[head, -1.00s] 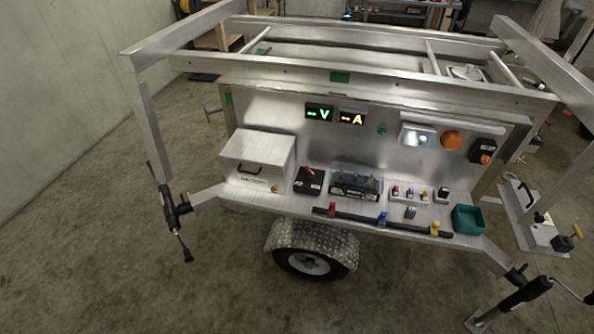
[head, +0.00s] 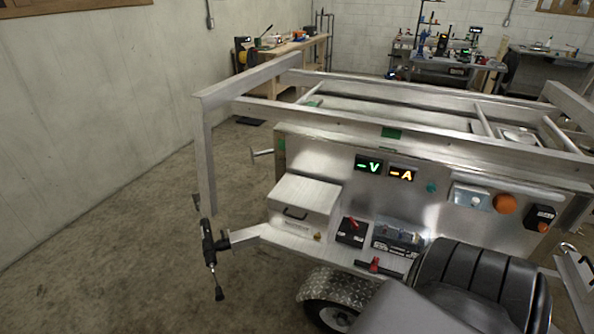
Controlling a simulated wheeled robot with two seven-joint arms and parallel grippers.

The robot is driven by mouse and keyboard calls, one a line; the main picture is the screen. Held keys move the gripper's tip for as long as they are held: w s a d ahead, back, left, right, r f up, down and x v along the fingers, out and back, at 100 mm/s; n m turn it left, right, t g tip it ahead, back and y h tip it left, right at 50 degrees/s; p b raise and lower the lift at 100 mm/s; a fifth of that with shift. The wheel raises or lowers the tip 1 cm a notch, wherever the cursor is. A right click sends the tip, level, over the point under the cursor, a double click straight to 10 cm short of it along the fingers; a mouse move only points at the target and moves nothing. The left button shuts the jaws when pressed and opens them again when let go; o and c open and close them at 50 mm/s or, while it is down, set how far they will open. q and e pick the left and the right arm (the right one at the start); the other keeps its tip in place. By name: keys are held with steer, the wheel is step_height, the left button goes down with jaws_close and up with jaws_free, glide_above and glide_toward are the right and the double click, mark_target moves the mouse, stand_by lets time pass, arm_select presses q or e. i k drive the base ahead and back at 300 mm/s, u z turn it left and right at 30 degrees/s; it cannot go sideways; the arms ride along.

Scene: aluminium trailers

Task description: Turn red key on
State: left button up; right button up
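A black box (head: 350,236) with a red key-like handle (head: 352,224) on top stands on the trailer's metal shelf, right of a closed metal box. A second red piece (head: 374,264) sits on the black bar along the shelf's front edge. I cannot tell for certain which of the two is the red key. Neither of my grippers shows.
The aluminium trailer (head: 330,110) has a lit green V display (head: 368,164) and orange A display (head: 402,174). The metal box (head: 303,202) stands left on the shelf. A black-handled jack (head: 210,250) juts out at the front left. The floor at left is clear.

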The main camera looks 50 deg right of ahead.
mark_target(354, 225)
steer(key=u, duration=0.15)
steer(key=i, duration=0.7)
steer(key=z, duration=2.9)
